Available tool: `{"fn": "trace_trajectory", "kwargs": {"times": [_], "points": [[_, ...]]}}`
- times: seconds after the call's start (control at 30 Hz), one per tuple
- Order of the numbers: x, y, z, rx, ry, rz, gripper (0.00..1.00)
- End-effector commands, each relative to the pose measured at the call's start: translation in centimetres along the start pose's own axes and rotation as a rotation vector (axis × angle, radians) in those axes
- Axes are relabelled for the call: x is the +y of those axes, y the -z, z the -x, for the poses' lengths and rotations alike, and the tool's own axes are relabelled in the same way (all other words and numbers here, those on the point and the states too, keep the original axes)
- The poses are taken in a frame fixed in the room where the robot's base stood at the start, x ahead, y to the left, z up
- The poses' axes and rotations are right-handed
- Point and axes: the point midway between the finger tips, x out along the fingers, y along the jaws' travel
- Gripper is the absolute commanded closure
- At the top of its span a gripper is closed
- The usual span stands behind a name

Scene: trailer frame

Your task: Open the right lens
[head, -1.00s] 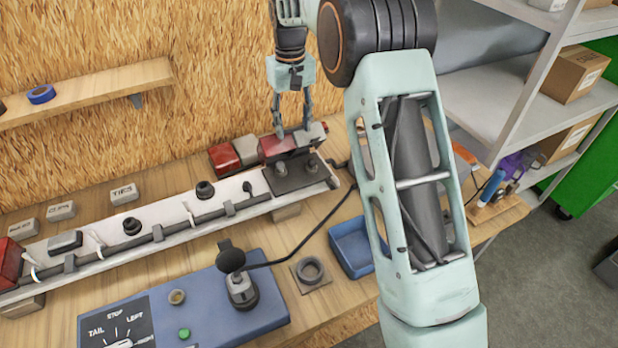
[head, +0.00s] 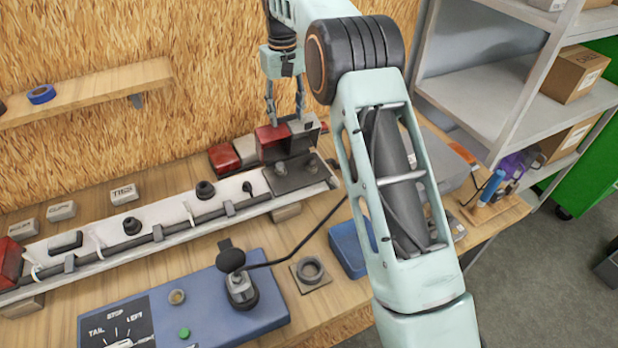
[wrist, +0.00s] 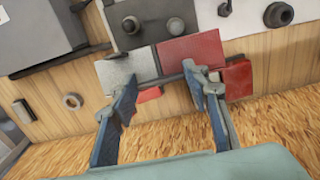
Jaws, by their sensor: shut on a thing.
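The right lens, part red (head: 272,140) and part grey (head: 303,126), stands at the right end of the trailer frame (head: 170,232), at the back edge of a dark plate (head: 292,178). It is raised at an angle, with a dark face showing below its grey part. My gripper (head: 286,120) reaches down from above, shut on the lens with a finger at either side. In the wrist view my gripper's fingers (wrist: 160,80) stay well apart across the lens, which shows as a red panel (wrist: 190,52) beside a pale grey panel (wrist: 130,72). The exact contact is hard to see.
A blue panel (head: 205,300) with a cabled plug, a black ring (head: 310,270) and a blue tray (head: 350,252) are in front. Shelving (head: 480,95) stands right.

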Motion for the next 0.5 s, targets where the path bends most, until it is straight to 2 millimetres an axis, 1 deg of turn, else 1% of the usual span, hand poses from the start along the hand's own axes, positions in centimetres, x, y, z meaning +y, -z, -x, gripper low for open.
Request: {"fn": "trace_trajectory", "kwargs": {"times": [0.17, 0.5], "points": [[0.0, 0.2, 0.1, 0.005, 0.000, 0.000, 0.66], [0.0, 2.4, -0.2, 0.005, -0.001, 0.000, 0.65]]}}
